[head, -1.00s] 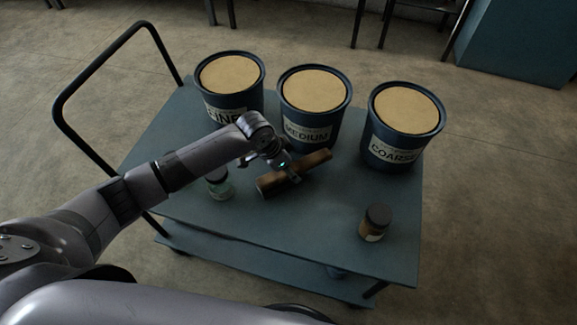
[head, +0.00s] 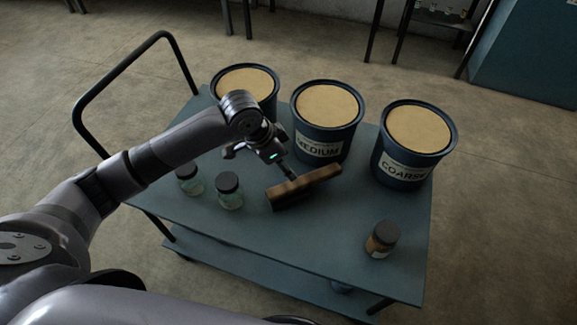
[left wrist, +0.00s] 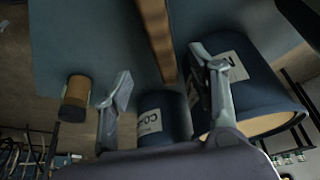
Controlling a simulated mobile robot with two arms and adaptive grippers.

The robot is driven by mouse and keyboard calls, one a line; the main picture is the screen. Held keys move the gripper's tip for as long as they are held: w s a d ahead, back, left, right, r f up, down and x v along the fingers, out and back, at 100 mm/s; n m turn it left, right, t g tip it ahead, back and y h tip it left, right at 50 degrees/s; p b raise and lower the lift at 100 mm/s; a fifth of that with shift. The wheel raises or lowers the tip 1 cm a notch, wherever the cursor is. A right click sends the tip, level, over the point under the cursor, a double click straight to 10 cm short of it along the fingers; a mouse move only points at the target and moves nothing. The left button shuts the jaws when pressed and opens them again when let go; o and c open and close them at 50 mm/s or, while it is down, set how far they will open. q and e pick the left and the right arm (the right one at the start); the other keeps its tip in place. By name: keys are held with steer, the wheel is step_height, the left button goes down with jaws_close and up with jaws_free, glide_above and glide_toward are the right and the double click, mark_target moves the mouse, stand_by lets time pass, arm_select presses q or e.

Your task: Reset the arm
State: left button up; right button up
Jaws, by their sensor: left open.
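My left gripper (head: 262,153) is over the blue trolley, in front of the tubs; its arm comes in from the left. In the left wrist view the two fingers (left wrist: 160,70) are spread apart, with nothing between their tips. A wooden brush-like block (head: 305,187) rests on the trolley top just below and right of the gripper, with a thin handle rising toward it. In the left wrist view a strip of its brown wood (left wrist: 157,35) shows beyond the fingers, apart from them. My right gripper is in neither view.
On the trolley (head: 330,245) stand tubs labelled MEDIUM (head: 320,145) and COARSE (head: 402,168), and a third tub (head: 235,74) partly behind my arm. Dark-lidded jars stand near the arm (head: 229,192) (head: 188,180) and at front right (head: 381,240). The trolley's middle front is clear.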

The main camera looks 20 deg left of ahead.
arm_select(q)
steer(key=shift+r, duration=0.1)
stand_by(0.4)
steer(key=s+d+f+n, duration=0.1)
steer(key=s+d+f, duration=0.15)
steer(key=s, duration=0.25)
steer(key=s+d+f+n, duration=0.1)
steer(key=s+d, duration=0.2)
steer(key=s, duration=0.3)
steer(key=s+a+f+n+y, duration=0.25)
steer(key=s+a+n, duration=0.25)
steer(key=s+a, duration=0.65)
step_height(320, 180, down, 24)
steer(key=s+d, duration=0.1)
steer(key=s, duration=0.2)
steer(key=s+a+f+g+p, duration=0.1)
steer(key=s+a+f, duration=0.1)
steer(key=s+f, duration=1.4)
steer(key=shift+a+f+g+y, duration=0.15)
steer(key=shift+a+g+y, duration=0.1)
steer(key=shift+g+y, duration=0.15)
